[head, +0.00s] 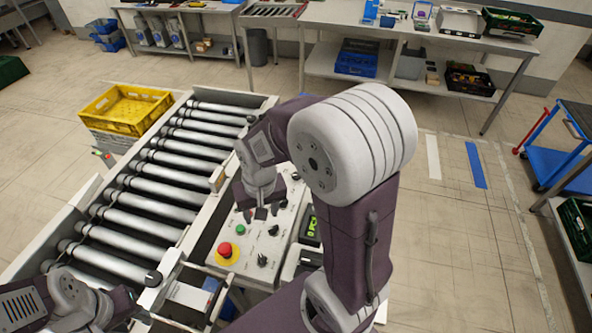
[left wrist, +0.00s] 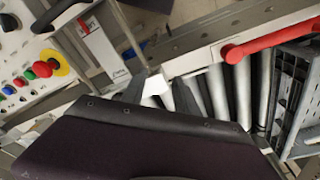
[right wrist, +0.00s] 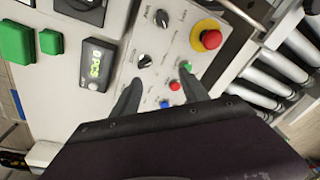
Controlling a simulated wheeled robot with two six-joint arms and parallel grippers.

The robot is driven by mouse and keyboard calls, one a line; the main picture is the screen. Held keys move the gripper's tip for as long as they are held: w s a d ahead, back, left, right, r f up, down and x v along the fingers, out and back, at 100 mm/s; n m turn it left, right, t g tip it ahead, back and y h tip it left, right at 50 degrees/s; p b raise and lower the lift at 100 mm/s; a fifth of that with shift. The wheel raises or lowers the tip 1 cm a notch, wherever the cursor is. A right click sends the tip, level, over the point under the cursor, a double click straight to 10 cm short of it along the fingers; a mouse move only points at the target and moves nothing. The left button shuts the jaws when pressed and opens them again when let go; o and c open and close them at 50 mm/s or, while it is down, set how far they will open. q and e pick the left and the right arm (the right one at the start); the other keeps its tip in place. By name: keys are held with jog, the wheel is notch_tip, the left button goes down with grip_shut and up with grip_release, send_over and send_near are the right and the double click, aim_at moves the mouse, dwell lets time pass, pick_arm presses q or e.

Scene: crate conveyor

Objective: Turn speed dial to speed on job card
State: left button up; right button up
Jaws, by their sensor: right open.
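The control panel (head: 250,245) carries black knobs, coloured buttons and a red emergency stop (head: 228,250) on yellow. Black knobs show in the right wrist view, one (right wrist: 142,60) just beyond my fingertips and another (right wrist: 162,17) farther off; their labels are too small to read, so I cannot tell which is the speed dial. My right gripper (head: 260,211) is open above the panel, its fingers either side of the small buttons. My left gripper (left wrist: 157,88) is open and empty by the conveyor edge. A white card with a red patch (left wrist: 98,45) lies beyond it; its text is unreadable.
The roller conveyor (head: 150,185) runs left of the panel, with a yellow crate (head: 128,108) beyond it. A counter display (right wrist: 95,63) and green buttons (right wrist: 15,42) sit beside the knobs.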

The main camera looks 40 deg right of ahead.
jog(key=w+d+r+m+p, duration=0.3)
jog(key=w+d, duration=0.1)
jog(key=w, duration=0.5)
jog(key=m+g+p, duration=0.2)
jog(key=m+p, duration=0.3)
jog(key=p, duration=0.2)
send_over(297, 177)
notch_tip(297, 177, down, 4)
jog(key=f+p, duration=0.1)
jog(key=f, duration=0.1)
jog(key=f+p, duration=0.1)
jog(key=f, duration=0.2)
jog(key=w+f+p, duration=0.1)
jog(key=f, duration=0.1)
jog(key=shift+d+f, duration=0.3)
jog(key=shift+d, duration=0.05)
jog(key=shift+f, duration=0.4)
jog(key=shift+s+a, duration=0.1)
jog(key=shift+a, duration=0.05)
grip_shut()
